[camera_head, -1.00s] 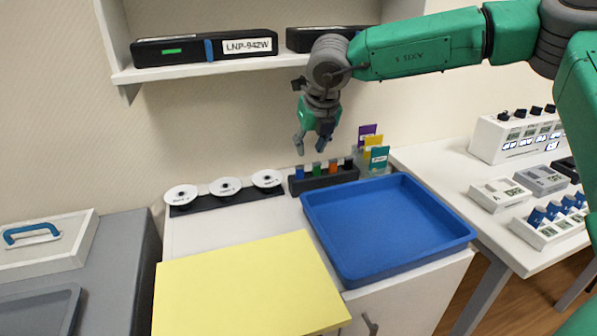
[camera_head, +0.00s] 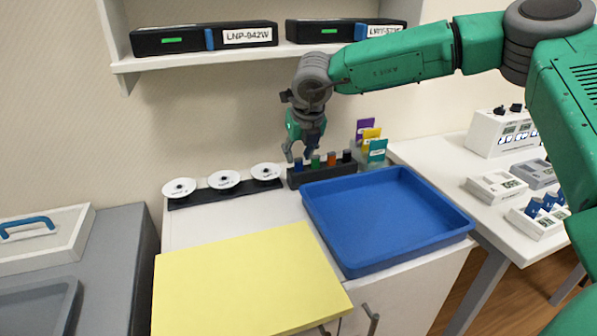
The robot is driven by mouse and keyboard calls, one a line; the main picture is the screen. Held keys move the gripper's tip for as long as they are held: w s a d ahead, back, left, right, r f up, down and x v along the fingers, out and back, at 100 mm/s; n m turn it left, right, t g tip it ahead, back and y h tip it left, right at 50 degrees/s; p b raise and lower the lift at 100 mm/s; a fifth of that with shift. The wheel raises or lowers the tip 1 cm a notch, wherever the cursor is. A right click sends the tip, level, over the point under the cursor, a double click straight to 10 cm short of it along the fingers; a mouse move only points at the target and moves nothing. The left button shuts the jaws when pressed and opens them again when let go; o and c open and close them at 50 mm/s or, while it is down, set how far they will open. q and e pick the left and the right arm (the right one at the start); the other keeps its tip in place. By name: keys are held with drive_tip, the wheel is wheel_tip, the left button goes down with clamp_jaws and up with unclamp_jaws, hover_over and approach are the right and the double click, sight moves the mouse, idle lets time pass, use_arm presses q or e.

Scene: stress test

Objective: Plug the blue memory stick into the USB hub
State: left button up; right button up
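The blue memory stick (camera_head: 298,166) stands upright at the left end of a black rack (camera_head: 322,176), beside green, orange and black sticks. My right gripper (camera_head: 302,158) points down just above the rack's left end, with its two fingers apart. Its fingertips are close to the top of the blue stick, one on each side in the picture; whether they touch it I cannot tell. I cannot make out a thing that is clearly the USB hub. My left gripper is out of view.
A blue tray (camera_head: 385,218) stands right of the rack, a yellow board (camera_head: 245,285) in front. White discs (camera_head: 223,179) lie on a black strip at left. Coloured cards (camera_head: 371,140) stand behind the tray. A shelf (camera_head: 190,63) with two black devices hangs above.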

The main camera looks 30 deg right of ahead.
drive_tip(key=shift+a+x, duration=0.2)
drive_tip(key=shift+x, duration=0.85)
drive_tip(key=shift+d, duration=0.4)
drive_tip(key=shift+d+f, duration=0.1)
drive_tip(key=shift+d, duration=0.1)
drive_tip(key=c, duration=0.5)
drive_tip(key=shift+a, duration=0.4)
clamp_jaws()
drive_tip(key=shift+d+r+p, duration=0.15)
drive_tip(key=shift+r+p, duration=0.85)
drive_tip(key=shift+p, duration=0.05)
drive_tip(key=s+t+b, duration=0.1)
drive_tip(key=b, duration=0.4)
drive_tip(key=s+f+t+b, duration=0.1)
drive_tip(key=t+b, duration=0.1)
drive_tip(key=b, duration=0.3)
drive_tip(key=shift+a+h, duration=0.2)
drive_tip(key=shift+h, duration=0.1)
wheel_tip(320, 180, up, 7)
drive_tip(key=s+p, duration=0.2)
drive_tip(key=p, duration=0.4)
drive_tip(key=s+a+g+p, duration=0.1)
drive_tip(key=s+a+p, duration=0.1)
drive_tip(key=s, duration=0.8)
drive_tip(key=s+a+r+g+p, duration=0.1)
drive_tip(key=s+p, duration=0.4)
drive_tip(key=s, duration=0.5)
drive_tip(key=shift+a+r+g+y, duration=0.15)
drive_tip(key=shift+a+g+y, duration=0.35)
drive_tip(key=shift+a, duration=0.65)
